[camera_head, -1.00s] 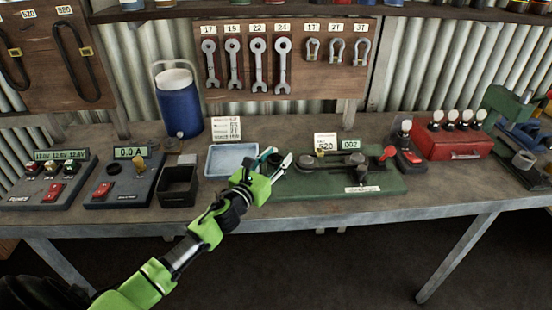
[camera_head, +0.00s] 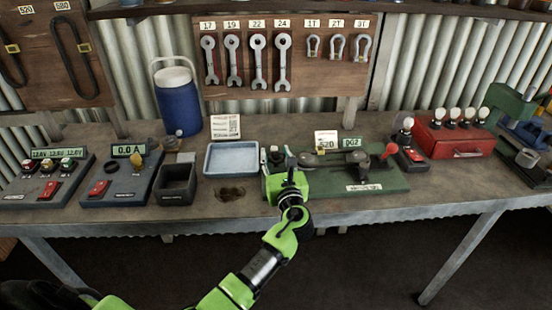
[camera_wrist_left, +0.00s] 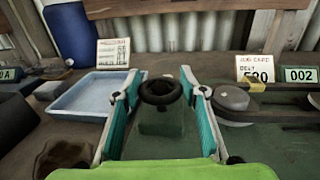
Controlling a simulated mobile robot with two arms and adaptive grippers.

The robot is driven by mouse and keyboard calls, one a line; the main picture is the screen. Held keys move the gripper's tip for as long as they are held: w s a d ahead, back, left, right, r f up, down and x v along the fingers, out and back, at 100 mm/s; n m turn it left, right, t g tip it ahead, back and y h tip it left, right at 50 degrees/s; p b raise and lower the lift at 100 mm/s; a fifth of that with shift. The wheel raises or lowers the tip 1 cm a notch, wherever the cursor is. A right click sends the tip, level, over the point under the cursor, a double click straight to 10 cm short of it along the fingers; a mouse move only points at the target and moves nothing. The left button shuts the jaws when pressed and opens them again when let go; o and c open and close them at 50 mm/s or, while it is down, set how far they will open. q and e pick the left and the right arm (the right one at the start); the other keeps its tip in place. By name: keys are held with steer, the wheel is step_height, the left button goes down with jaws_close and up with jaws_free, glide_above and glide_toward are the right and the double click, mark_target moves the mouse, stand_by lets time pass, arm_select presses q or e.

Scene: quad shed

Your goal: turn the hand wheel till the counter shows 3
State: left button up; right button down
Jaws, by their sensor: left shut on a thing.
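The hand wheel, small and black, shows in the left wrist view (camera_wrist_left: 160,93) at the left end of the green rig (camera_head: 350,184). My left gripper (camera_head: 277,158) reaches it from the front edge of the bench. In the left wrist view its teal fingers (camera_wrist_left: 162,78) stand on both sides of the wheel and are shut on it. In the head view the gripper largely hides the wheel. The counter (camera_head: 352,143) behind the rig reads 002; it also shows in the left wrist view (camera_wrist_left: 299,75). My right gripper is not in view.
A job card (camera_head: 326,141) reading 520 stands left of the counter. A red-knobbed lever (camera_head: 388,151) is at the rig's right. A pale blue tray (camera_head: 209,160) and black bin (camera_head: 177,183) lie left. A dark stain (camera_head: 229,193) marks the bench.

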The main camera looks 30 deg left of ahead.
arm_select(q)
steer(key=shift+n+g+y, duration=0.6)
steer(key=shift+y, duration=0.1)
steer(key=shift+g+b, duration=0.3)
steer(key=o, duration=1.1)
steer(key=shift+o, duration=0.2)
steer(key=v, duration=1.2)
steer(key=shift+f, duration=0.15)
steer(key=shift+w, duration=0.1)
